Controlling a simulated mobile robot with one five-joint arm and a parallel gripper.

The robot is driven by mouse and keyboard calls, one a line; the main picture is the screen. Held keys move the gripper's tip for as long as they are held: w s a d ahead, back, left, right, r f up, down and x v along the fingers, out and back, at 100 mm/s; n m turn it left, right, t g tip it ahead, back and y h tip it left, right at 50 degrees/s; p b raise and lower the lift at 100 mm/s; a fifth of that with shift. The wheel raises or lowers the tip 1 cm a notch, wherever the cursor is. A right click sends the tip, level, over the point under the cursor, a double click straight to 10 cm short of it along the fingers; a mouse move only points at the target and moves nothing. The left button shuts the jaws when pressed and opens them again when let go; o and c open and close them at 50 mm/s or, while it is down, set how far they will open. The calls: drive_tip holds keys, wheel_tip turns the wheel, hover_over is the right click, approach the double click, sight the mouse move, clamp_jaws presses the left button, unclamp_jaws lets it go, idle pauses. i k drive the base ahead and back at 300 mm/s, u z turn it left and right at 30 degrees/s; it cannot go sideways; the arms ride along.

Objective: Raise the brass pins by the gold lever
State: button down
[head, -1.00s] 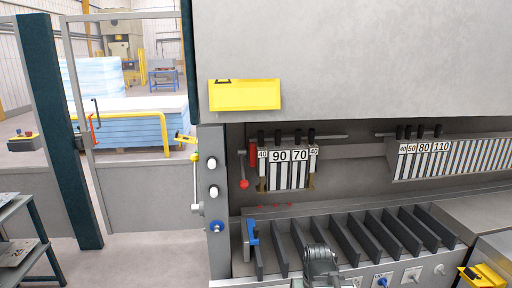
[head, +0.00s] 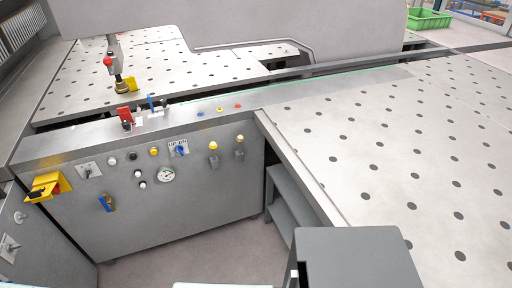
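A small gold and blue lever (head: 107,203) hangs tilted on the lower left of the grey control panel (head: 225,190). Two more levers, a left yellow-knobbed one (head: 213,148) and a right pale-knobbed one (head: 239,141), stand on the panel's upper right. I cannot tell for sure which is the gold lever. No brass pins can be made out; a brass-coloured base (head: 123,85) sits under a red-knobbed post on the far table. My gripper is not in view.
The panel also carries a gauge (head: 166,175), a blue UP/DN switch (head: 180,150) and several knobs. A perforated table (head: 400,150) fills the right. Open floor (head: 185,255) lies before the panel.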

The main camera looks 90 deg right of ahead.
sight(240, 139)
drive_tip(key=z, duration=3)
drive_tip(key=k, duration=0.5)
drive_tip(key=z, duration=0.05)
drive_tip(key=i, duration=0.95)
drive_tip(key=u, duration=1.5)
